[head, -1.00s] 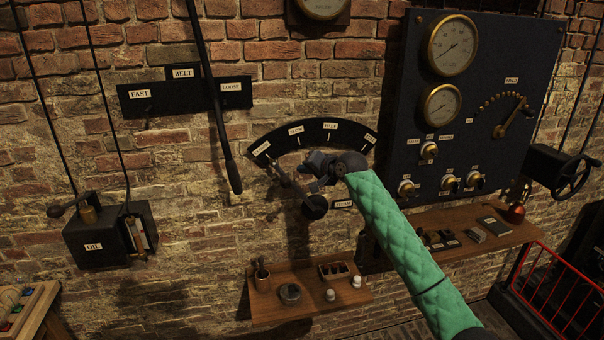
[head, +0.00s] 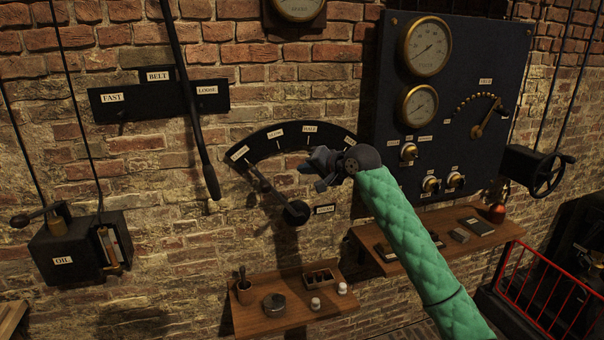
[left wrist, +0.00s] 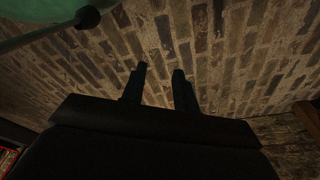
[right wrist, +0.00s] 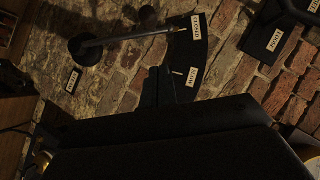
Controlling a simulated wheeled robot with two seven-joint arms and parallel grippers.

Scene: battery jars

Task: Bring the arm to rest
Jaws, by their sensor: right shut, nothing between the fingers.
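My right gripper (head: 318,168) is shut and empty, in front of the brick wall. In the head view it overlaps the lower right of the black arc plate (head: 262,143), whose labels include SLOW and HALF. The lever (head: 270,188) runs from its round pivot up left to the plate's leftmost label, apart from the gripper. The right wrist view shows the shut fingers (right wrist: 158,90) and the lever (right wrist: 130,39) beyond them. My left gripper (left wrist: 158,85) shows only in the left wrist view, with a gap between its fingers and the brick wall beyond.
A gauge panel (head: 455,60) is on the right, above a wooden shelf (head: 400,262). A lower shelf (head: 275,325) holds small jars. A long hanging lever (head: 190,110) and an oil box (head: 60,262) are at left. A red railing (head: 545,300) stands lower right.

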